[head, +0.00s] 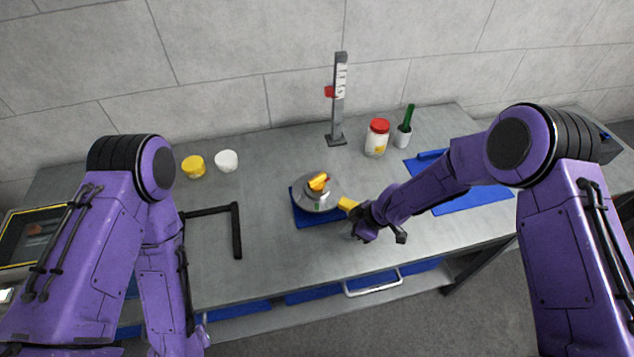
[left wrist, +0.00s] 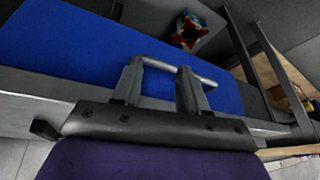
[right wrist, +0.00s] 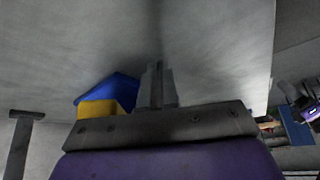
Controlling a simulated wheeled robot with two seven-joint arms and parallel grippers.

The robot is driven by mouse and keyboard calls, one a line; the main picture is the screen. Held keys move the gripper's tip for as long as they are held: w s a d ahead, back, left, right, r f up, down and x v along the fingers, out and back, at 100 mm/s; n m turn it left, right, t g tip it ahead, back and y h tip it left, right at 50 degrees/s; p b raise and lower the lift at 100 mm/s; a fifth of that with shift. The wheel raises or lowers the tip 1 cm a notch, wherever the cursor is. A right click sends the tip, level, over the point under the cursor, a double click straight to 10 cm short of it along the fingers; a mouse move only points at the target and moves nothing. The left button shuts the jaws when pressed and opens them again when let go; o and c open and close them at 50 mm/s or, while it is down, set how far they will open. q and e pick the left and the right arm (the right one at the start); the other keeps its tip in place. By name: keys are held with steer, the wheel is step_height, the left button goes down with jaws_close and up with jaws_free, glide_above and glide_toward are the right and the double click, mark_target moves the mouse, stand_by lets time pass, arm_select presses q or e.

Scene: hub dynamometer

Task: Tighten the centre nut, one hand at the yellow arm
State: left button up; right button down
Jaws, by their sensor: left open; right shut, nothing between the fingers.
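The hub (head: 308,201), a grey metal disc, sits on a blue base (head: 304,221) on the bench. A yellow-orange piece that looks like the centre nut (head: 318,180) is on top. The yellow arm (head: 347,203) sticks out from the hub toward the right. My right gripper (head: 356,234) is shut and empty, low over the bench just in front of the yellow arm's end. In the right wrist view, a yellow block (right wrist: 104,108), seemingly the arm's end, lies left of the shut fingers (right wrist: 155,84). My left gripper (left wrist: 158,72) is open below the bench front; a light bar crosses near its fingertips.
A black angled bar (head: 237,232) lies left of the hub. A yellow cup (head: 193,167), white bowl (head: 226,161), upright scale (head: 338,100), red-lidded jar (head: 377,138) and green bottle (head: 405,128) stand behind. A blue mat (head: 470,198) lies right. A drawer handle (head: 372,284) projects in front.

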steer(key=shift+r, duration=0.9)
steer(key=shift+w+d, duration=0.1)
steer(key=shift+w, duration=0.1)
steer(key=shift+w+d+f, duration=0.1)
steer(key=shift+w+d, duration=0.25)
steer(key=shift+w, duration=0.35)
steer(key=shift+s, duration=0.15)
steer(key=shift+s+a, duration=0.15)
steer(key=shift+s, duration=0.05)
